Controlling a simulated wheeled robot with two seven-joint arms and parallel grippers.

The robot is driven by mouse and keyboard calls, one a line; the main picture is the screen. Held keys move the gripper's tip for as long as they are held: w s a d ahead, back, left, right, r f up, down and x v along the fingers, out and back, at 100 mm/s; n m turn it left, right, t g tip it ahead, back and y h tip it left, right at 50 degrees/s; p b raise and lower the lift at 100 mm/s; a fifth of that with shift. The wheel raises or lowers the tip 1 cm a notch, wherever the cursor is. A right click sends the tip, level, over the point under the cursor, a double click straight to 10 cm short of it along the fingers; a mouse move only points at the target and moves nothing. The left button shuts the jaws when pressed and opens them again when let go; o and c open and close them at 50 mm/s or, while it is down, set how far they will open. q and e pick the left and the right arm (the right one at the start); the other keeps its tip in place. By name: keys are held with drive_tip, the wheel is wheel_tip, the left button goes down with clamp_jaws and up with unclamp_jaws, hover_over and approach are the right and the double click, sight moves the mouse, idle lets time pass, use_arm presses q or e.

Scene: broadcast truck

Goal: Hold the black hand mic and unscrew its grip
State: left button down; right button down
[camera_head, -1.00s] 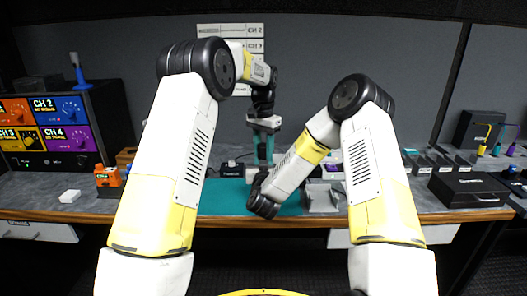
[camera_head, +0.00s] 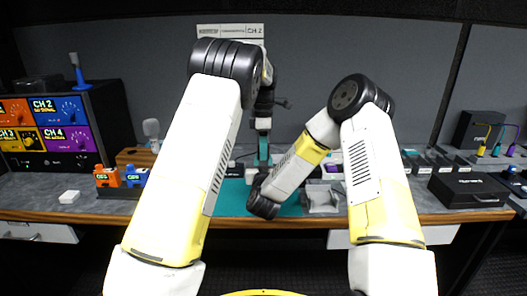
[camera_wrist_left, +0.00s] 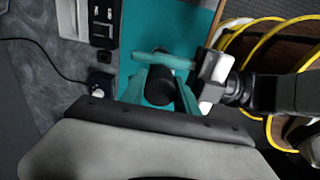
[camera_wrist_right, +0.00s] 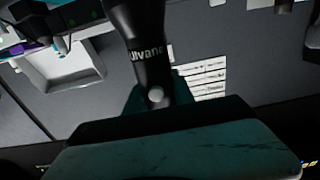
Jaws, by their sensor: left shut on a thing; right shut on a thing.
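The black hand mic shows in the right wrist view as a dark barrel (camera_wrist_right: 148,48) with pale lettering. My right gripper (camera_wrist_right: 155,100) is shut on it. In the left wrist view my left gripper (camera_wrist_left: 158,92) has its teal fingers shut around a round black end (camera_wrist_left: 159,85) of the mic, its grip by the look of it. In the head view my left gripper (camera_head: 264,124) points down above the bench. My right gripper is just below, largely hidden by my right forearm. Whether the grip's thread is loose cannot be seen.
A teal mat (camera_head: 228,202) lies under the grippers. A grey cradle (camera_head: 322,199) stands right of my right wrist. A black case (camera_head: 468,190) is at right.

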use_arm(q)
drive_tip(key=shift+r, duration=0.25)
idle(0.6)
drive_tip(key=shift+r, duration=0.9)
drive_tip(key=shift+r, duration=2)
use_arm(e)
drive_tip(key=c, duration=1)
unclamp_jaws()
drive_tip(key=shift+o, duration=0.5)
drive_tip(key=o, duration=0.9)
drive_tip(key=shift+s, duration=0.1)
